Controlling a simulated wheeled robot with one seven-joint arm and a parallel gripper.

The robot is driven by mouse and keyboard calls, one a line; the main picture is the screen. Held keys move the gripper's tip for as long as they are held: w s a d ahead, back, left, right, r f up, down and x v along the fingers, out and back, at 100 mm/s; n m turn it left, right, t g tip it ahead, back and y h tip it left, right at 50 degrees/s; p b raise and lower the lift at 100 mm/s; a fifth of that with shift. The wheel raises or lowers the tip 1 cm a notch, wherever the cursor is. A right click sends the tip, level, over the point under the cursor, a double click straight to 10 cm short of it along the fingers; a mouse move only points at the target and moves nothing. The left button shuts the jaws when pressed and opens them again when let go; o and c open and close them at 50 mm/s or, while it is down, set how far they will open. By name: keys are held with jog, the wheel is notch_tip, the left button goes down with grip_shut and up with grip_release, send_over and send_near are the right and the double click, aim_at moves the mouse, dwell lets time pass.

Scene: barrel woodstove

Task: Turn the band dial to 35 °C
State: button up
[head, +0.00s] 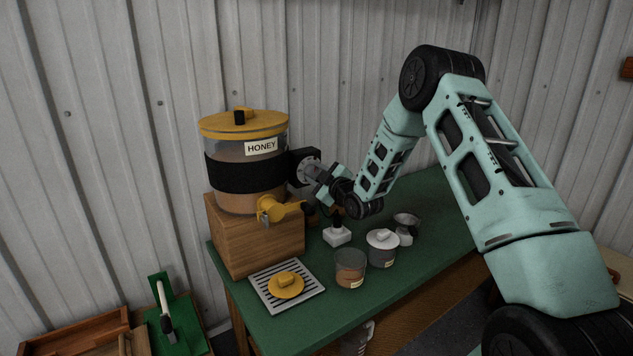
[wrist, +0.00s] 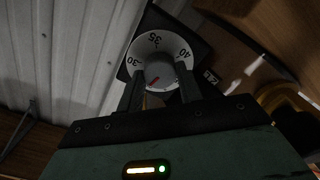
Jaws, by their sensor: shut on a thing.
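The band dial (wrist: 155,45) is a white ring on a black box, printed 30, 35 and 40, with a grey knob (wrist: 161,69) at its centre. In the wrist view, 35 is at the top, 30 at the left and 40 at the right. A red mark on the knob slants to the lower left, away from the 35. My gripper (wrist: 161,88) has a finger on each side of the knob and is shut on it. In the head view, my gripper (head: 316,181) reaches the black dial box (head: 298,163) on the right of the black band (head: 240,173).
The band wraps a honey tank (head: 230,148) with a yellow lid and tap (head: 272,209), on a wooden block (head: 255,245). A corrugated wall is behind.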

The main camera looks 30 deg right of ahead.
jog(key=m+b, duration=0.3)
jog(key=shift+f+m, duration=0.25)
jog(key=shift+m, duration=0.15)
jog(key=m+b, duration=0.2)
jog(key=m, duration=0.1)
jog(key=shift+m+b, duration=0.3)
jog(key=shift+b, duration=0.1)
jog(key=m+b, duration=0.2)
jog(key=m, duration=0.4)
jog(key=shift+d+r, duration=0.1)
jog(key=m+b, duration=0.1)
jog(key=m, duration=0.4)
jog(key=shift+m, duration=0.4)
jog(key=m, duration=0.6)
jog(key=shift+p, duration=0.35)
jog(key=o, duration=1)
jog(key=shift+s, duration=0.1)
